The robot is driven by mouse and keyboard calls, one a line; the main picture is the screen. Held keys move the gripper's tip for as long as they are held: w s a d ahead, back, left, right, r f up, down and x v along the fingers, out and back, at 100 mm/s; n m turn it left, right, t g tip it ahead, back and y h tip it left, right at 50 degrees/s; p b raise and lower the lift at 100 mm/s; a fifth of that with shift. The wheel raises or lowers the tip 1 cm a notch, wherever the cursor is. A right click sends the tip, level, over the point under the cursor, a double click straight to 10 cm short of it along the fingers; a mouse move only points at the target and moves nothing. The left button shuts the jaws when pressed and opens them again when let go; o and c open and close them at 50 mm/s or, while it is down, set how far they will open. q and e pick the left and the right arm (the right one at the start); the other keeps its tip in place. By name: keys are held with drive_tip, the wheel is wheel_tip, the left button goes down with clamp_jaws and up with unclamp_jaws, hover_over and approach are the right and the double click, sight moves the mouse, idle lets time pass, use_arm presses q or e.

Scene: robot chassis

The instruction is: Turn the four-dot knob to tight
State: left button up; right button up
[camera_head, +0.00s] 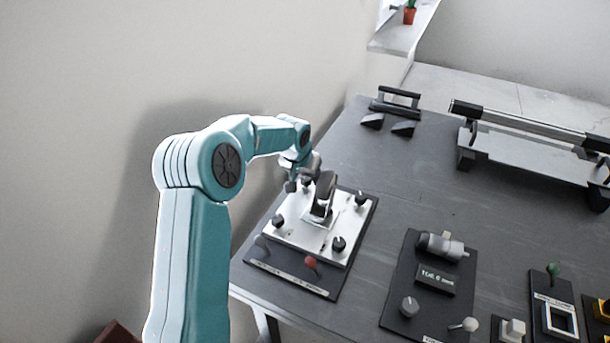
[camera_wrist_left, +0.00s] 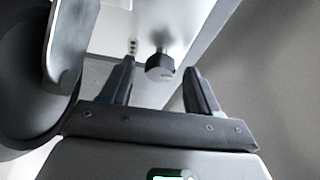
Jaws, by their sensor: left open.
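The chassis panel (camera_head: 300,236) is a pale plate on a dark base, with dark round knobs near its corners. My left gripper (camera_head: 301,180) is over the panel's far-left corner and partly hides it in the head view. In the left wrist view, the four-dot knob (camera_wrist_left: 160,66) is a dark round knob on a short stem, with a column of small dark dots (camera_wrist_left: 132,47) beside it. My left gripper's fingers (camera_wrist_left: 160,76) are open, one on each side of the knob; contact cannot be told. My right gripper is out of view.
A dark upright clamp (camera_head: 322,198) stands mid-panel, close to my left gripper. Other knobs sit at the near left (camera_head: 278,220), near right (camera_head: 338,243) and far right (camera_head: 361,198). A red-topped lever (camera_head: 311,263) is at the front. The wall is close on the left.

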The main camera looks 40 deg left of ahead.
use_arm(q)
drive_tip(key=c, duration=1)
drive_tip(key=shift+c, duration=0.2)
drive_tip(key=shift+a+r+m+h+p, duration=0.1)
drive_tip(key=shift+m+h+p, duration=0.3)
drive_tip(key=shift+m+p, duration=0.45)
drive_tip(key=shift+m+h, duration=0.3)
drive_tip(key=shift+m, duration=0.65)
drive_tip(key=m+h, duration=0.2)
drive_tip(key=m, duration=0.3)
drive_tip(key=shift+a+m+b, duration=0.15)
drive_tip(key=shift+m+b, duration=0.15)
